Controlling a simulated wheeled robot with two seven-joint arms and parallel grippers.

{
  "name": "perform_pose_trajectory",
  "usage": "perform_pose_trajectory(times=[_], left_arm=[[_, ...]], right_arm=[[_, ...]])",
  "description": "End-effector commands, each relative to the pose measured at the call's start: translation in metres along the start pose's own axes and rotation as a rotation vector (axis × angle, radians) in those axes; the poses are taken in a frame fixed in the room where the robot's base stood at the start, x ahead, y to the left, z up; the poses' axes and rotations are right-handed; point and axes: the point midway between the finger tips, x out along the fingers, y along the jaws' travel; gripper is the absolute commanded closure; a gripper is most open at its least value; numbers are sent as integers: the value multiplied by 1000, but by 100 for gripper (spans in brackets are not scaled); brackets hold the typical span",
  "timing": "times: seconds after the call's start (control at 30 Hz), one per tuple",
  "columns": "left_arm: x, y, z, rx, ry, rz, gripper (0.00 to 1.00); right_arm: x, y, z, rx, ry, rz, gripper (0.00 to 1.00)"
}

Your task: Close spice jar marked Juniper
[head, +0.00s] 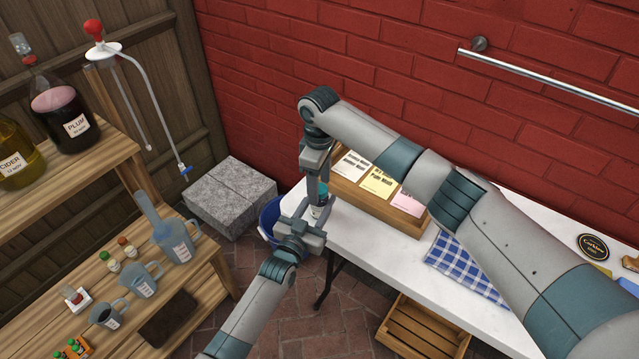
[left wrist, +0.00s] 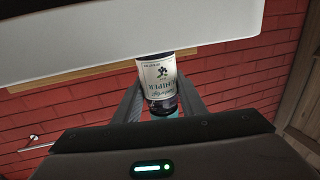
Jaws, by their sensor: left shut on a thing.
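The Juniper spice jar (head: 316,210) is a small jar with a white label and a dark band. It is held up near the left end of the white table. My left gripper (head: 314,222) is shut on the jar's body. A teal lid (head: 323,188) shows at the jar's top; whether it is fully seated is not clear. My right gripper (head: 314,182) points down right at the lid; its fingers are too small and covered to read.
A wooden tray with cards (head: 365,210) stands on the white table (head: 375,258) just right of the jar. A blue bucket (head: 268,215) and grey blocks (head: 232,190) are behind. The wooden shelf (head: 215,258) at left holds jugs and small jars.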

Motion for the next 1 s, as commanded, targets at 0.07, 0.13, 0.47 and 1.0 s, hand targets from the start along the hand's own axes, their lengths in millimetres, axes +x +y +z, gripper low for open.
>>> perform_pose_trajectory(times=[0.07,0.13,0.47,1.0], left_arm=[[0,0,0,0,-1,0,100],[0,0,0,0,-1,0,100],[0,0,0,0,-1,0,100],[0,0,0,0,-1,0,100]], right_arm=[[0,0,0,0,0,0,44],[0,0,0,0,0,0,44],[-23,1,-1,-1,1,2,44],[-108,0,0,0,1,1,44]])
